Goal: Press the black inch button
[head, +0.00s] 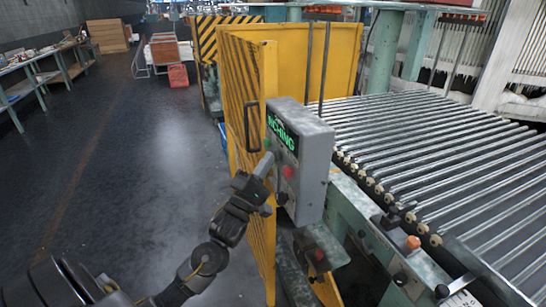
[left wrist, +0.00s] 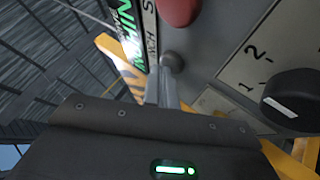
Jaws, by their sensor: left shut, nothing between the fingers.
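A grey control box (head: 316,165) stands beside the roller conveyor. Its face has a green-lit display (head: 281,131) whose text seems to end in "NCHING", a red button (head: 288,171) and a black knob (head: 281,198). My left gripper (head: 267,158) is shut and empty, its fingertips at the box face just below the display. In the left wrist view a small dark round button (left wrist: 172,62) is right at the fingertips (left wrist: 165,82); I cannot tell whether they touch. That view also shows the red button (left wrist: 179,10) and the black knob (left wrist: 295,100) beside "1" and "2" marks.
A yellow striped guard panel (head: 248,110) stands close behind and left of the box. The roller conveyor (head: 440,150) fills the right side. An orange-red knob (head: 413,242) sits on its near edge. The dark floor (head: 150,160) at left is clear.

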